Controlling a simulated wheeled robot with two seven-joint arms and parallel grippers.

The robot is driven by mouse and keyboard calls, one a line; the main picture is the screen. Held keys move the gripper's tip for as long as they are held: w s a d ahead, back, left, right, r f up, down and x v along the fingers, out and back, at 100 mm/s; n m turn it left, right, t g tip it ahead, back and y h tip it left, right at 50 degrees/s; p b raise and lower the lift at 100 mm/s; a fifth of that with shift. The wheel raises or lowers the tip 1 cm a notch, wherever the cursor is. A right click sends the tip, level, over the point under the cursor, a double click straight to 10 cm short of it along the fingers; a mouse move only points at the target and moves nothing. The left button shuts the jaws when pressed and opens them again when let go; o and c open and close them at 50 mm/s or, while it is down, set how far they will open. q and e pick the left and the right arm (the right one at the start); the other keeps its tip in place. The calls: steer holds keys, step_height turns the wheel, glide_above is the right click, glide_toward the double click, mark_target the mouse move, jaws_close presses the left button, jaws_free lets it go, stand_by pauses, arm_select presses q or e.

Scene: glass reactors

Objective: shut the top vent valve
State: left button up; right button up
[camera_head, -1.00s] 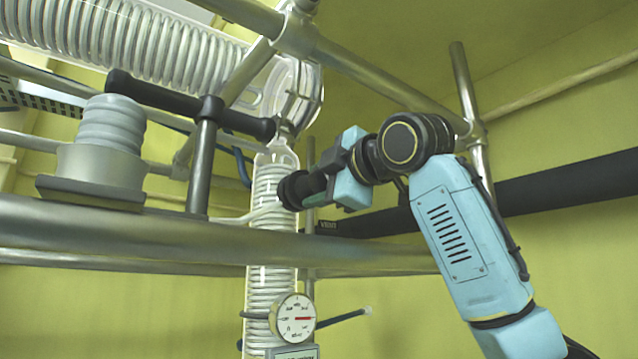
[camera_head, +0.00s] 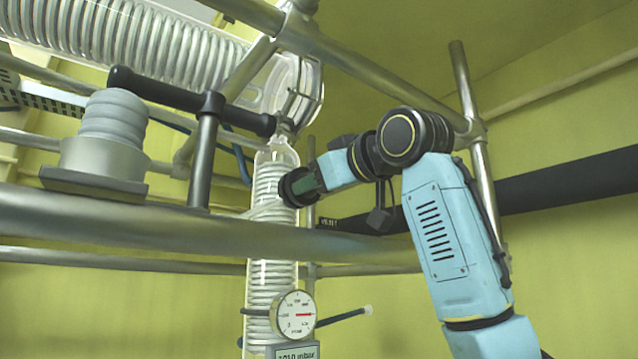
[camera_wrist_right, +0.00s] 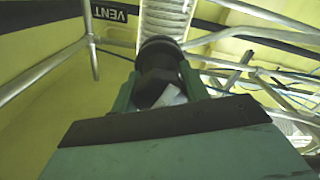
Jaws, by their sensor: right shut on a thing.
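The vent valve's black round knob (camera_head: 298,187) sits on the side of the upright glass coil column (camera_head: 272,187). My right gripper (camera_head: 308,182) comes in from the right and is shut on the knob. In the right wrist view the knob (camera_wrist_right: 160,52) is between the two green fingers, with the coil column behind it. The fingers hide part of the knob, and I cannot tell its turn position. A black "VENT" label (camera_wrist_right: 109,13) shows on a dark pipe behind. My left gripper is not in view.
A metal rail (camera_head: 200,232) crosses in front, below the gripper. A slanting tube (camera_head: 350,70) passes above the arm. A round gauge (camera_head: 295,315) hangs lower on the column. A black bar (camera_head: 185,97) on a post stands left.

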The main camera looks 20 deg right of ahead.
steer(key=m, duration=0.2)
steer(key=m+b, duration=0.1)
steer(key=m, duration=0.2)
steer(key=shift+a+f+m, duration=0.15)
steer(key=shift+m, duration=0.15)
steer(key=m, duration=0.5)
steer(key=shift+b, duration=0.4)
steer(key=m, duration=0.5)
steer(key=shift+a+b, duration=0.1)
steer(key=shift+b, duration=0.2)
steer(key=m, duration=1.1)
steer(key=shift+r+m, duration=0.2)
steer(key=shift+m, duration=0.2)
steer(key=m+p, duration=0.1)
steer(key=m, duration=0.5)
steer(key=shift+r+p, duration=0.1)
steer(key=shift+p, duration=0.2)
steer(key=m, duration=0.9)
steer(key=shift+d, duration=0.2)
